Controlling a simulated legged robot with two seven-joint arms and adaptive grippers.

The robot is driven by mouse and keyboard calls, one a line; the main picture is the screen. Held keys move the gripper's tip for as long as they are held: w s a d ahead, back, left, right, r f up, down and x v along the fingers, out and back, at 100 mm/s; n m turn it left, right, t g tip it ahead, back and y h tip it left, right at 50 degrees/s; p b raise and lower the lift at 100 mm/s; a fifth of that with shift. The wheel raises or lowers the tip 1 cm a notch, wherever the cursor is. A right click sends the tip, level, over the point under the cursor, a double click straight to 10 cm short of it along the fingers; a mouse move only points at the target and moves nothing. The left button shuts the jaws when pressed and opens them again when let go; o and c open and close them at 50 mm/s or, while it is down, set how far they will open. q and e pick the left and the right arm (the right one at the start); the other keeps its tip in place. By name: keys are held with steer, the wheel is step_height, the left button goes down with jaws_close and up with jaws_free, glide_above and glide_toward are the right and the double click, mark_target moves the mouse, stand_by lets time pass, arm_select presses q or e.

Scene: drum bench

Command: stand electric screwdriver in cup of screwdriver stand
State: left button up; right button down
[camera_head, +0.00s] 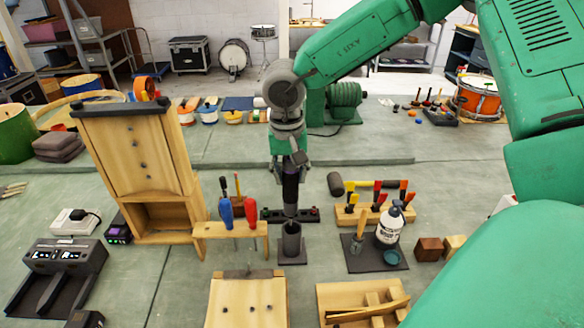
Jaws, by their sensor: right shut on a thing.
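My right gripper (289,162) hangs pointing down near the middle of the camera_head view, shut on the dark electric screwdriver (290,190). The screwdriver is upright. Its lower end is in line with the mouth of the dark grey cup of the screwdriver stand (291,241). I cannot tell whether its tip is inside the cup or just above it. The cup stands on a flat dark base on the green bench. My gripper's fingers partly hide the screwdriver's top. My left gripper is not in view.
A wooden rack with red and blue handled tools (238,213) stands close left of the cup. A dark bar (306,214) lies behind it. A white bottle (390,224) stands on a dark mat at right. A tall wooden cabinet (135,150) is at left; a wooden block (247,303) is in front.

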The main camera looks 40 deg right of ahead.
steer(key=shift+d+f, duration=0.1)
steer(key=shift+d, duration=0.3)
steer(key=shift+s+a+p, duration=0.1)
steer(key=shift+a+p, duration=0.2)
steer(key=shift+p, duration=0.1)
